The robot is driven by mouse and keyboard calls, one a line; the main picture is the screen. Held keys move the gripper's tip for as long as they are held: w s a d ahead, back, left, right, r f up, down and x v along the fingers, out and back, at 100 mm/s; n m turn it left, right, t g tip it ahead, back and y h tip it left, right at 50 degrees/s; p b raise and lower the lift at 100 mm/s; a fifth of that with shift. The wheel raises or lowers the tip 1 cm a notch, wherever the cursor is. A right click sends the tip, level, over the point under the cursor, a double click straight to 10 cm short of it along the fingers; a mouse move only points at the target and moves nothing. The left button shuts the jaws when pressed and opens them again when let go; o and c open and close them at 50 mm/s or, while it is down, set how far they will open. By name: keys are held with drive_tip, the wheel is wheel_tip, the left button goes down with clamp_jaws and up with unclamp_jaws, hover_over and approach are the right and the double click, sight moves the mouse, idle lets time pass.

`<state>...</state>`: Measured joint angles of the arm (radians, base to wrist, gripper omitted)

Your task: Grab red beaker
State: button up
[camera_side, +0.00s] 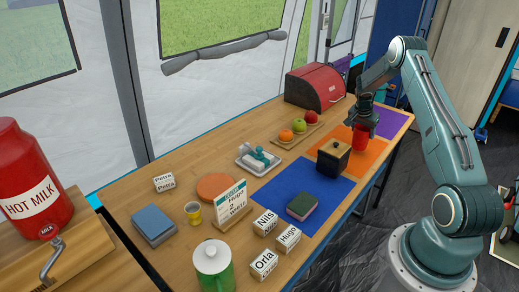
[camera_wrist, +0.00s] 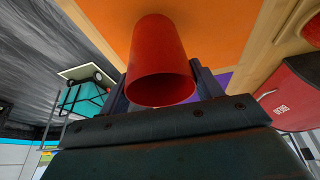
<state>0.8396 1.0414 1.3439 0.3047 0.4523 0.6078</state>
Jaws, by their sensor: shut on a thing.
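The red beaker (camera_side: 360,137) is between the fingers of my gripper (camera_side: 364,122), above or on the orange mat (camera_side: 374,152) near the table's right end. In the wrist view the beaker (camera_wrist: 160,62) fills the middle, with its open rim toward the camera. The dark fingers of my gripper (camera_wrist: 160,88) stand on both sides of it, shut on it. I cannot tell whether the beaker's base touches the mat.
A black box with a wooden lid (camera_side: 332,158) stands close left of the beaker. Behind are a red bread bin (camera_side: 315,87) and a board with fruit (camera_side: 299,131). A purple mat (camera_side: 389,122) lies to the right. A blue mat (camera_side: 280,192) holds a sponge (camera_side: 302,206).

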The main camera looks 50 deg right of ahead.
wheel_tip(320, 180, up, 18)
idle(0.5)
drive_tip(key=shift+w+f, duration=0.1)
idle(0.4)
